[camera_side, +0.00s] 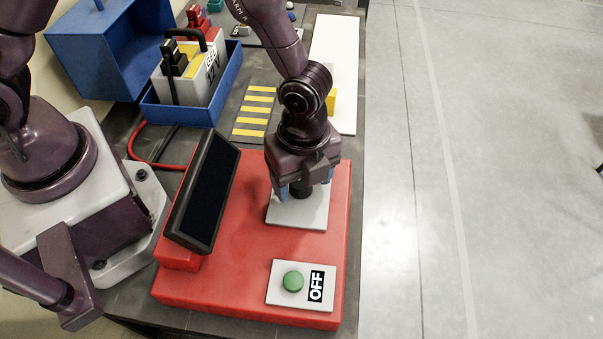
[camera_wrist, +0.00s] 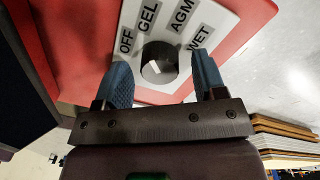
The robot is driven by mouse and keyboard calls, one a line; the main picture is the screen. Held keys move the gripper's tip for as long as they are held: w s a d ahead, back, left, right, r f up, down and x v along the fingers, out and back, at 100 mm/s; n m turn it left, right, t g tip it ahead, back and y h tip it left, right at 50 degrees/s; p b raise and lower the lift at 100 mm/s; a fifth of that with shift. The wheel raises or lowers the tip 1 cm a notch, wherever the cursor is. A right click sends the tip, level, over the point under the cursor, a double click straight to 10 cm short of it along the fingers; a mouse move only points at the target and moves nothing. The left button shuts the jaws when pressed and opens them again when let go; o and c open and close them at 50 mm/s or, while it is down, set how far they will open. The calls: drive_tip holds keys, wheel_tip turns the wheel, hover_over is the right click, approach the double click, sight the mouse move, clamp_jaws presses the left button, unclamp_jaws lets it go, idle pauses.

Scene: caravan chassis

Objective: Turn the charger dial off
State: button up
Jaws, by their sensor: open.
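The charger is a red box (camera_side: 235,245) on the dark bench. Its dark round dial (camera_wrist: 160,66) sits on a white plate (camera_wrist: 222,42) with the labels OFF, GEL, AGM and WET around it. A pale patch shows on the dial, but I cannot tell which label it points to. My gripper (camera_wrist: 163,80) is open, with one blue fingertip on either side of the dial in the wrist view. I cannot tell whether they touch it. In the side view my gripper (camera_side: 304,188) points down over the plate and partly hides the dial.
A second plate on the charger holds a green button (camera_side: 293,281) and an OFF label (camera_side: 316,286). A tilted black screen (camera_side: 204,190) stands left of my gripper. A blue tray (camera_side: 185,112) with a GEL 12V battery (camera_side: 206,68) is behind.

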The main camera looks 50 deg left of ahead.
drive_tip(key=c, duration=0.9)
drive_tip(key=n, duration=0.4)
drive_tip(key=shift+n, duration=2.5)
drive_tip(key=o, duration=0.9)
drive_tip(key=shift+r, duration=0.1)
